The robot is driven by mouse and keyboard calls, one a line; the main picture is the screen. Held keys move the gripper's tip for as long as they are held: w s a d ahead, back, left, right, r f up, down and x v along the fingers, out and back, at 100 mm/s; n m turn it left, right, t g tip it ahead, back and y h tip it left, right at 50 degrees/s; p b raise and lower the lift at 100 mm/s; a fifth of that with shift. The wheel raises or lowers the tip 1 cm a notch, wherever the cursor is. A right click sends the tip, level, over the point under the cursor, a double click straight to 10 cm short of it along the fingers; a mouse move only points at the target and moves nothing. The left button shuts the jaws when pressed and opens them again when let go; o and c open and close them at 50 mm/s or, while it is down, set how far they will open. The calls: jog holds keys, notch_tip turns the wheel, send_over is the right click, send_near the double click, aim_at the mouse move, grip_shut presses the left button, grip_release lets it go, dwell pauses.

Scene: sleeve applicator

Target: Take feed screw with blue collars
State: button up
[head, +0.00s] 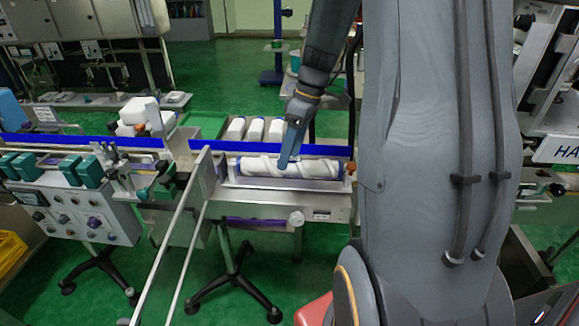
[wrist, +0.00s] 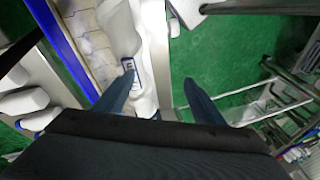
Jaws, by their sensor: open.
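The white feed screw (head: 262,168) with blue collars at its ends lies level in the tray on the front side of the conveyor in the head view. In the wrist view a white curved length that looks like the screw (wrist: 120,38) runs up from between my fingers. My gripper (head: 286,158) is over the screw's middle in the head view and hides a part of it. In the wrist view my gripper (wrist: 159,77) is open and empty. Its left finger overlaps the white piece; its right finger is over the green floor. I cannot tell whether they touch.
A blue guide rail (head: 318,150) runs close behind the screw. A metal rail (head: 172,235) slants at the left front. Green boxes (head: 88,171) sit on the machine at left.

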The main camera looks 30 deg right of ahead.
aim_at(292, 160)
jog(key=w+d+n, duration=0.1)
jog(key=d+n+y, duration=0.1)
jog(key=d, duration=0.1)
jog(key=w+d, duration=0.1)
jog(key=d, duration=0.1)
jog(key=shift+w+d+r+n+t+y, duration=0.1)
jog(key=shift+w+r+n+t+y, duration=0.2)
jog(key=shift+n, duration=0.1)
jog(key=shift+w+p+x, duration=0.15)
jog(key=shift+p+x, duration=0.75)
jog(key=shift+x, duration=1)
jog(key=shift+w+p+x, duration=0.15)
jog(key=shift+p+x, duration=0.75)
jog(key=shift+x, duration=1)
jog(key=shift+d, duration=0.2)
grip_shut()
